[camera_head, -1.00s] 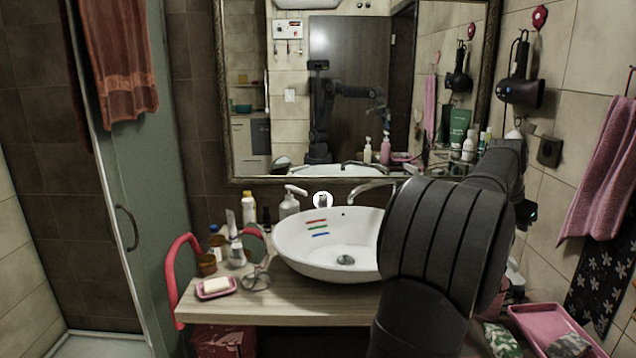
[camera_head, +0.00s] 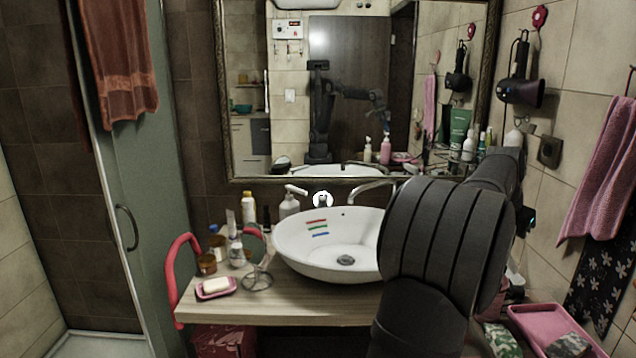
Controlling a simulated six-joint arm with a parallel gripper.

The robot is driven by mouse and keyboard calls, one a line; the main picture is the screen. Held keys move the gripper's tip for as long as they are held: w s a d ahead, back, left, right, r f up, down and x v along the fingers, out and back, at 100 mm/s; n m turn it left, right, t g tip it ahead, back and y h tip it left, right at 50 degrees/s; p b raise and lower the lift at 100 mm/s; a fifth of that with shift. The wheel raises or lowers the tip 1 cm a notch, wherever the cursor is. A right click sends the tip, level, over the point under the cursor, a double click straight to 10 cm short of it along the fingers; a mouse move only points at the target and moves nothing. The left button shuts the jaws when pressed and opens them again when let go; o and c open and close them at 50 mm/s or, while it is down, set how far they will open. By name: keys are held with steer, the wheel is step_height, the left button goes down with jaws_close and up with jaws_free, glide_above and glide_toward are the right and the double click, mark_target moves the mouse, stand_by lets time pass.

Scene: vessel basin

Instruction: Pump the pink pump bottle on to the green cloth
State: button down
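My arm fills the right of the head view, and its large dark links cover the right part of the counter. My gripper's fingers are hidden behind these links. The pink pump bottle (camera_head: 385,150) shows only as a reflection in the mirror, upright; the bottle itself is hidden behind my arm. I cannot make out a green cloth on the visible part of the counter.
A white basin (camera_head: 300,262) stands on the wooden counter (camera_head: 300,308). A pink tray (camera_head: 520,318) is at the lower right.

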steer(key=shift+f, duration=0.65)
steer(key=shift+r, duration=1.4)
steer(key=shift+f, duration=0.1)
steer(key=shift+f, duration=1.3)
steer(key=shift+r, duration=1.4)
steer(key=shift+r, duration=0.1)
